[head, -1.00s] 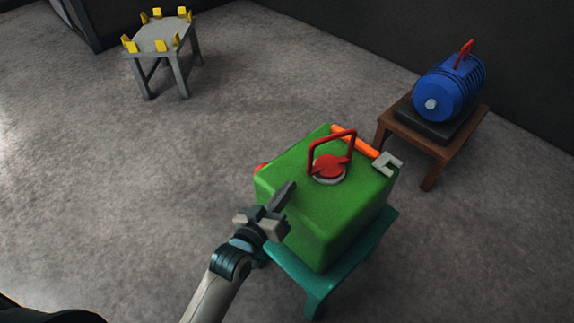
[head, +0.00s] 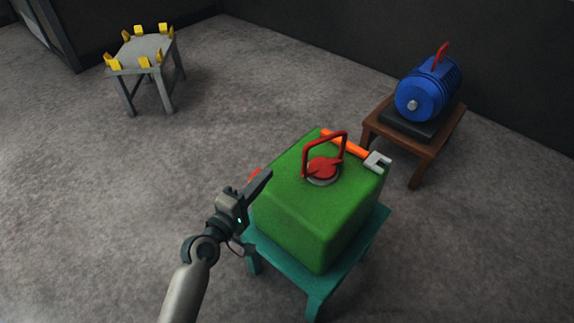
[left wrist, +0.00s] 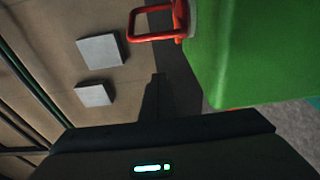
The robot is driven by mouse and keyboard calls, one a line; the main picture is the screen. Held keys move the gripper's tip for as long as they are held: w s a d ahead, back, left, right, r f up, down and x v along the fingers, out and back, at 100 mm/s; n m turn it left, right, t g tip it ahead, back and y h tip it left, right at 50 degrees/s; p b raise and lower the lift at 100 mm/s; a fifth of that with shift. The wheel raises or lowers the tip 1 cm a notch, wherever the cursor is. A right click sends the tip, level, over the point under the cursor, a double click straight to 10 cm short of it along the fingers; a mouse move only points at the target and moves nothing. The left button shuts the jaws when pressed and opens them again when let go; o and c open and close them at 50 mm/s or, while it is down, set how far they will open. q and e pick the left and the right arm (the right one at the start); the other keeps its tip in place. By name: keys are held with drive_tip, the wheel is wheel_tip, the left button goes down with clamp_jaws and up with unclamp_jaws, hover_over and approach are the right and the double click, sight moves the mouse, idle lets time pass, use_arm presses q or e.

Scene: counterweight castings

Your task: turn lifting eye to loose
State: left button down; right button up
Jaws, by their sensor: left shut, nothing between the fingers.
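The red lifting eye (head: 324,160) is an upright loop on a red round base with a pale ring, on top of the green casting (head: 318,205). The casting sits on a teal stand (head: 345,262). In the left wrist view the red loop (left wrist: 155,22) shows at the top, beside the green casting (left wrist: 245,55). My left gripper (head: 265,178) is shut and empty at the casting's left upper edge, apart from the eye. Whether it touches the casting I cannot tell. My right gripper is not in view.
An orange-handled wrench (head: 350,147) with a grey jaw lies on the casting's top, behind the eye. A blue motor-like casting (head: 428,92) stands on a brown stand (head: 414,150) at the right. A grey table (head: 143,52) with yellow blocks stands far left. Floor between is clear.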

use_arm(q)
drive_tip(key=shift+w, duration=0.15)
